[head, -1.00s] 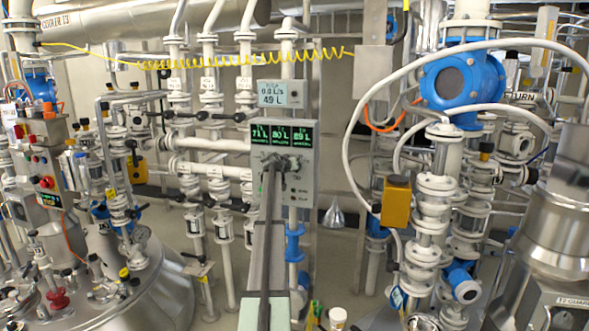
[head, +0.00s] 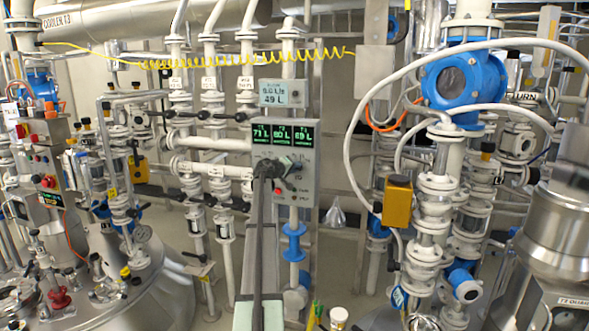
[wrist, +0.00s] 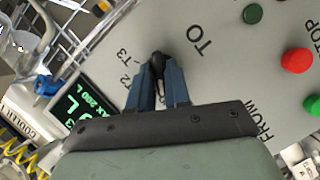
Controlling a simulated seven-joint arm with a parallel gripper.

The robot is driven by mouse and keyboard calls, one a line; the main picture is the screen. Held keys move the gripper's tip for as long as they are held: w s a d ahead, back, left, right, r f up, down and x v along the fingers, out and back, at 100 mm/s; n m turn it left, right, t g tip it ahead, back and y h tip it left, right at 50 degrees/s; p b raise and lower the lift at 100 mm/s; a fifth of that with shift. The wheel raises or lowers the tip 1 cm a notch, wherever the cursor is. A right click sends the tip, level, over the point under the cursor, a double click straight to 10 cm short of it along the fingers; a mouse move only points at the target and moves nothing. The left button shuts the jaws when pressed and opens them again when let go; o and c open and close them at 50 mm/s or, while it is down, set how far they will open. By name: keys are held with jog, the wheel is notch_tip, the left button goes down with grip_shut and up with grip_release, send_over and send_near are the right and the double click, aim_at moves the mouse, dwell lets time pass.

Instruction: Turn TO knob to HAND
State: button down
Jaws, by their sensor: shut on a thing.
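The grey control panel (head: 260,152) stands in the middle of the head view, with green-lit displays along its top. In the wrist view, the two blue fingers of my gripper (wrist: 160,82) are shut on a small black knob (wrist: 157,62). The knob sits beside the printed TO label, with T2 and T3 marks near it. A HAND mark cannot be made out, and the fingers hide part of the knob's surroundings. In the head view, my gripper (head: 265,167) is at the panel's left part, below the displays.
In the wrist view a red button (wrist: 297,60) and a green button (wrist: 253,14) lie to the right, clear of the fingers. A display (wrist: 82,108) lies left.

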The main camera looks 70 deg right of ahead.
dwell(0.3)
jog(key=c, duration=1.2)
grip_release()
jog(key=shift+o, duration=0.2)
jog(key=v, duration=1.3)
jog(key=shift+a, duration=0.4)
